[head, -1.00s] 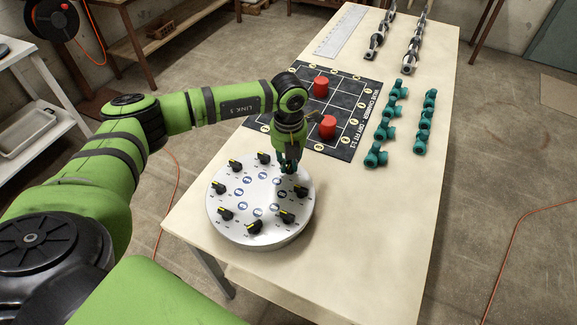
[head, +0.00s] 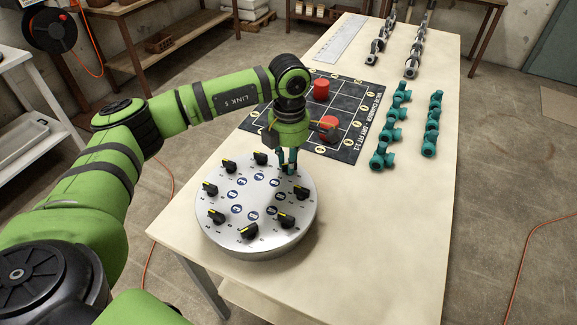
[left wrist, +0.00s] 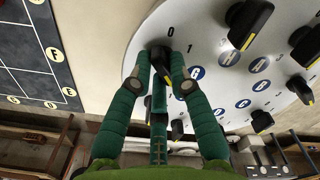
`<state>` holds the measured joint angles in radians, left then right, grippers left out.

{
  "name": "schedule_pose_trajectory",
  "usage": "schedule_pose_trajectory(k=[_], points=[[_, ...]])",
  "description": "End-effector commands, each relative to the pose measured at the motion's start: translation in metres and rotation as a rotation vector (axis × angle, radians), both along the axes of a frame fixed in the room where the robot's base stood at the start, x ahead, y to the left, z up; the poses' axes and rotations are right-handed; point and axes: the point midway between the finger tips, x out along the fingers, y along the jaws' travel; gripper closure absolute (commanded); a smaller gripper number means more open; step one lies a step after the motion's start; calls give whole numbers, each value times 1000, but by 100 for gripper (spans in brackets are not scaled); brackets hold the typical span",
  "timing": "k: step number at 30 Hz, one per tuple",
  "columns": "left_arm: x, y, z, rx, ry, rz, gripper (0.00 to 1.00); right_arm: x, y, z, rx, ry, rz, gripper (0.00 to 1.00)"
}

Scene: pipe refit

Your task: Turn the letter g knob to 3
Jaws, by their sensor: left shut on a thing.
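A round silver panel (head: 256,246) stands on the table, with a ring of black knobs that have yellow pointer marks and an inner ring of blue letter discs. My left gripper (head: 289,170) points down at the panel's far right rim. In the left wrist view, its teal fingers (left wrist: 163,80) are closed around a black knob (left wrist: 160,55), whose pointer is largely hidden between them. The numerals 0 and 1 show beside this knob. The nearest blue disc (left wrist: 197,73) is too small to read surely. My right gripper is not in view.
A dark grid mat (head: 352,105) with two red cylinders (head: 321,88) lies behind the panel. Another knob (head: 301,193) stands close to my gripper. The table's near right is clear.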

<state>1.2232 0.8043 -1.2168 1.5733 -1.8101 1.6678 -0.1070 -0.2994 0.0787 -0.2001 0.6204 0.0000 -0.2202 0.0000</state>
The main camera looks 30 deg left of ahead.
Motion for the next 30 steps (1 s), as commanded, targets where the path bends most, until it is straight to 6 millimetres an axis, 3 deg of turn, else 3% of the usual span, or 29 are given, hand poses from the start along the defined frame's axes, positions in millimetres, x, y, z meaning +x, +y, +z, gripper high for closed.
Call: schedule_pose_trajectory(k=[3,15,30], points=[[1,0,-3,-1,-3,-112,100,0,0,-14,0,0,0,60],[2,-2,-1,0,-4,-465,100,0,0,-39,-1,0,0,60],[2,-3,1,0,-3,-689,100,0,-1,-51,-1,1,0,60]])
